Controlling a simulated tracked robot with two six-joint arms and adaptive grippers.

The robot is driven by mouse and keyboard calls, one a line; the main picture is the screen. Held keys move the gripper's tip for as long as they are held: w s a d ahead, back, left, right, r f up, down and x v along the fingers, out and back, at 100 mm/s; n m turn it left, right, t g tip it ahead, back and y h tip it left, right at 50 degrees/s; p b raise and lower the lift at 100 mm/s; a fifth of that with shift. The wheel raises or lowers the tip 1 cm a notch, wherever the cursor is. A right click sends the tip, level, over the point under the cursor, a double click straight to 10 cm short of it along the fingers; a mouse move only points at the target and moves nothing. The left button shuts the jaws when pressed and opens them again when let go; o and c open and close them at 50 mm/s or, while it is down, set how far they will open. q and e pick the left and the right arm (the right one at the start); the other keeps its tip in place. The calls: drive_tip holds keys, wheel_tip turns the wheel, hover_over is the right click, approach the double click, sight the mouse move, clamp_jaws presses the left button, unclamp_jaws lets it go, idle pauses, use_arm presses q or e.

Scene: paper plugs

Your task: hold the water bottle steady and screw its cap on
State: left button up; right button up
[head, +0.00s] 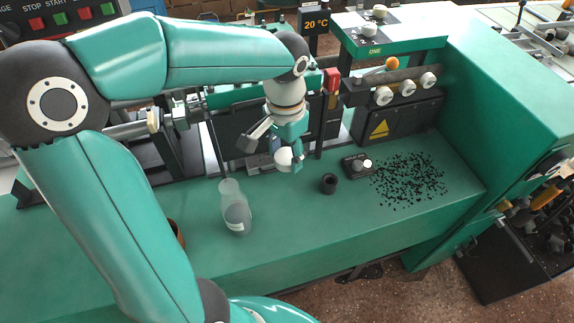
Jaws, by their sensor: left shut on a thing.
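The water bottle (236,212) is translucent, with a pale label low on its side. It stands on the green bench, left of and nearer than my left gripper, with nothing holding it. My left gripper (279,152) hangs above the bench toward the back. It is shut on a small pale rounded thing, which looks like the cap (284,158); the fingers partly hide it. The gripper and the bottle are apart. My right gripper is not in view.
A small black cup (329,184) and a dark box with knobs (357,165) stand right of the gripper. Black bits (408,181) lie scattered beyond. A brown round thing (177,232) is partly hidden by my left arm. The bench (300,225) is clear in front.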

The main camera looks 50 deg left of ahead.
use_arm(q)
drive_tip(key=shift+r, duration=0.1)
idle(0.3)
drive_tip(key=shift+w+d, duration=0.1)
drive_tip(key=shift+w, duration=0.1)
drive_tip(key=w+d+f, duration=0.4)
drive_tip(key=f, duration=0.1)
drive_tip(key=w+d+f, duration=0.4)
drive_tip(key=f, duration=0.2)
drive_tip(key=w+d+f, duration=0.3)
drive_tip(key=w+f, duration=0.2)
drive_tip(key=f, duration=0.1)
drive_tip(key=shift+d+f, duration=0.15)
drive_tip(key=shift+d, duration=0.25)
